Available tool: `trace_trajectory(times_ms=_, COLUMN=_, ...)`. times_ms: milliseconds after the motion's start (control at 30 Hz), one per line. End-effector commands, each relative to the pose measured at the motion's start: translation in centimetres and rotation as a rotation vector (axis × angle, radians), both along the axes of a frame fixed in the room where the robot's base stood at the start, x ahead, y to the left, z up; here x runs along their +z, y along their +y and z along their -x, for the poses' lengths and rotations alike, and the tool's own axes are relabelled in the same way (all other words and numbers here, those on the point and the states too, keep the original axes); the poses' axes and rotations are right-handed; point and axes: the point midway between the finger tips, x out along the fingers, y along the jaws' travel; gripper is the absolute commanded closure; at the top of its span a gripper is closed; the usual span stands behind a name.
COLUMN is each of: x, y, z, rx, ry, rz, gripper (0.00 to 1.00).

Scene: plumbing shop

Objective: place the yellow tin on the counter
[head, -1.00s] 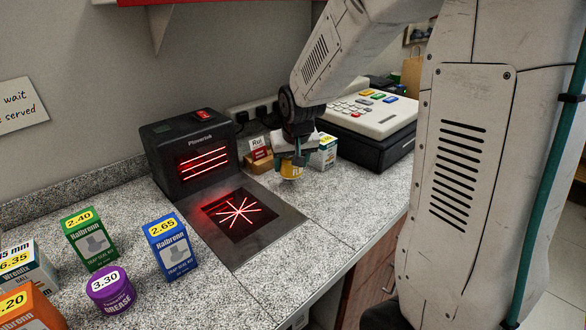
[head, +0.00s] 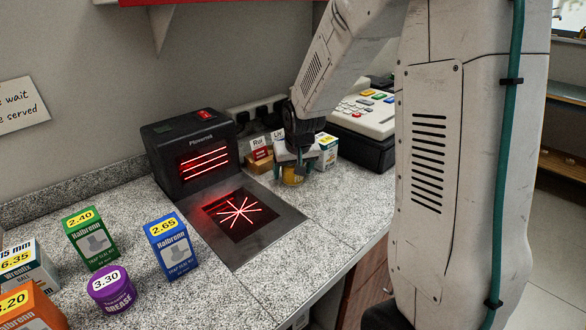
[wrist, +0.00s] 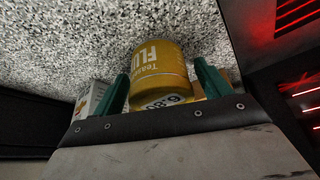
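The yellow tin (head: 292,176), lettered "FLU…", is at my gripper (head: 290,166), near the right edge of the scanner plate.
A black scanner (head: 190,158) with a lit red plate (head: 275,243) stands left of the tin. Small boxes (head: 327,150) and a till (head: 365,115) are close behind. Boxes and a purple tub (head: 110,290) stand at left. The counter in front of the tin is clear.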

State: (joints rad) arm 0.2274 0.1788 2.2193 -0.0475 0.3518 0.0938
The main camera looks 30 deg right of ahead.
Motion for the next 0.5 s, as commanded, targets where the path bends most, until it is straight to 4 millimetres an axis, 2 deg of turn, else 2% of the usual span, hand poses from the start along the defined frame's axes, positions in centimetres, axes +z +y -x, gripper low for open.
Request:
trace_trajectory(times_ms=333, x=0.4, y=0.0, z=0.0, rx=0.000, ry=-0.002, rz=0.001, gripper=0.21)
trace_trajectory(times_ms=500, x=2.5, y=0.2, z=0.7, rx=0.000, ry=-0.005, rz=0.001, gripper=0.21)
